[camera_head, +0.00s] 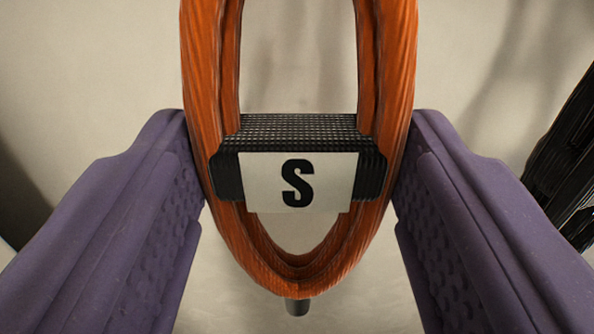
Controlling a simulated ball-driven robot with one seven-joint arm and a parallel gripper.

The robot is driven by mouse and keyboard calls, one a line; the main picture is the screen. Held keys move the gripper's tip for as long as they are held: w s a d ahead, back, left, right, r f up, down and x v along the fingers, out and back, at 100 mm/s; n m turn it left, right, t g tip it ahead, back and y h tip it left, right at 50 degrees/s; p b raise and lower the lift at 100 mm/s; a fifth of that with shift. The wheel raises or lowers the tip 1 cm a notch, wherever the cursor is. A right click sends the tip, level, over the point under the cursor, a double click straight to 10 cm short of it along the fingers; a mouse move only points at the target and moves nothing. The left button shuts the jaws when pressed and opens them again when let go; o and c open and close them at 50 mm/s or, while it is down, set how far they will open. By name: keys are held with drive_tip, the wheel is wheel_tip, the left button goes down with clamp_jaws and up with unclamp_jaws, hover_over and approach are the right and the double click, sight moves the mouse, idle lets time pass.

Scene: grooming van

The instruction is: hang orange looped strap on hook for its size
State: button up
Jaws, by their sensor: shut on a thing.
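The orange looped strap (398,60) hangs upright in the middle of the camera_head view, its top cut off by the frame edge. A black ribbed band crosses it and carries a pale label (298,182) with a black letter S. My gripper (297,160) has purple padded fingers pressed against the loop's left and right sides, shut on it. A small dark peg-like end (297,306) shows just below the loop's bottom. I cannot tell whether it is a hook or whether it touches the strap.
A pale, plain wall (480,60) fills the background, with soft shadows. A black ribbed object (572,160) stands at the right edge, beyond my right finger. A dark shape is partly visible at the left edge.

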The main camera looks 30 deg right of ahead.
drive_tip(key=o, duration=1.2)
drive_tip(key=v, duration=0.8)
drive_tip(key=s+a+r+n+t+y+b, duration=0.15)
drive_tip(key=a+r+y, duration=0.35)
drive_tip(key=r, duration=0.5)
drive_tip(key=a+r+n+y+b, duration=0.25)
drive_tip(key=a+r, duration=0.35)
drive_tip(key=r, duration=0.4)
drive_tip(key=s+a+r+n+y+b, duration=0.1)
drive_tip(key=s+a+r, duration=0.2)
drive_tip(key=s+r, duration=0.4)
drive_tip(key=s+a+r+n+g+y+b, duration=0.1)
drive_tip(key=s+a+r, duration=0.2)
drive_tip(key=s+r, duration=0.5)
drive_tip(key=s, duration=0.4)
drive_tip(key=shift+s+r+n, duration=0.15)
drive_tip(key=shift+s+n, duration=0.25)
